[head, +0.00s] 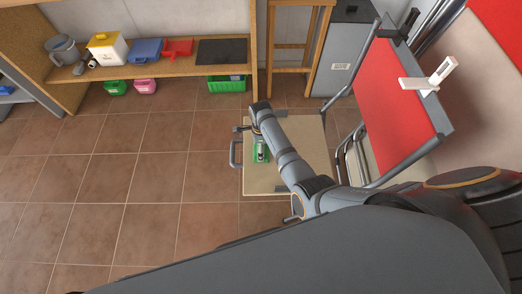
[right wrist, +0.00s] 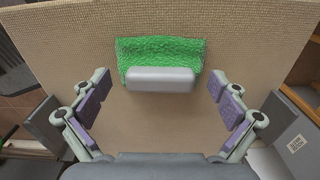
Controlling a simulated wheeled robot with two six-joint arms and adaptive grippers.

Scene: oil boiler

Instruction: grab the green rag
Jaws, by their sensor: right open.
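The green rag (right wrist: 160,48) lies on the beige top of a cart (head: 262,184), whose top also fills the right wrist view (right wrist: 50,30). In the head view the rag (head: 254,157) shows only in part under my right gripper (head: 261,150). In the right wrist view my right gripper (right wrist: 160,88) is open, its two purple-padded fingers spread wide apart, one on each side below the rag. A grey rounded block (right wrist: 160,80) hides the rag's lower middle edge. Nothing is held between the fingers. My left gripper is not in view.
A wooden shelf (head: 180,70) with containers and a green crate (head: 227,86) is at the back. Tiled floor (head: 130,190) is free on the left.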

